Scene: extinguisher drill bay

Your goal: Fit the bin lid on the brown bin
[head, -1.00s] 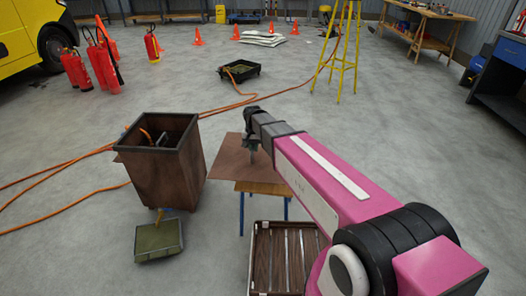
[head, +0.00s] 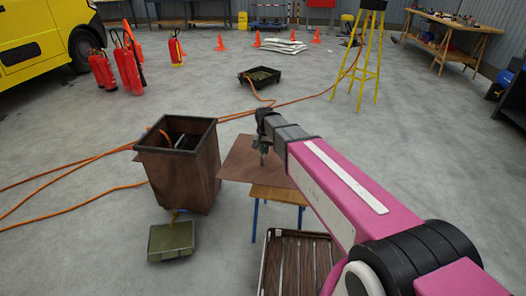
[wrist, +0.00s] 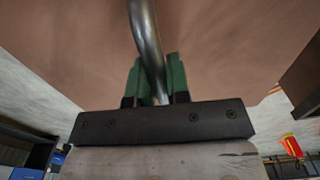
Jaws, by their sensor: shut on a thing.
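The brown bin (head: 178,175) stands upright on the floor left of centre in the head view. Its top is open, and a grey item and part of an orange hose show inside. The bin lid (head: 238,162) is a flat brown panel just right of the bin, over a small wooden-topped stand. Whether it touches the stand is unclear. My gripper (head: 264,155) is above the lid. In the wrist view its green fingers (wrist: 157,85) are shut on the lid's curved metal handle (wrist: 146,40), with the lid's brown face (wrist: 220,40) beyond.
The stand (head: 278,195) has blue legs. A green tray (head: 171,240) lies before the bin, and a slatted brown crate (head: 298,262) lies in front of the stand. Orange hoses (head: 75,180) cross the floor.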

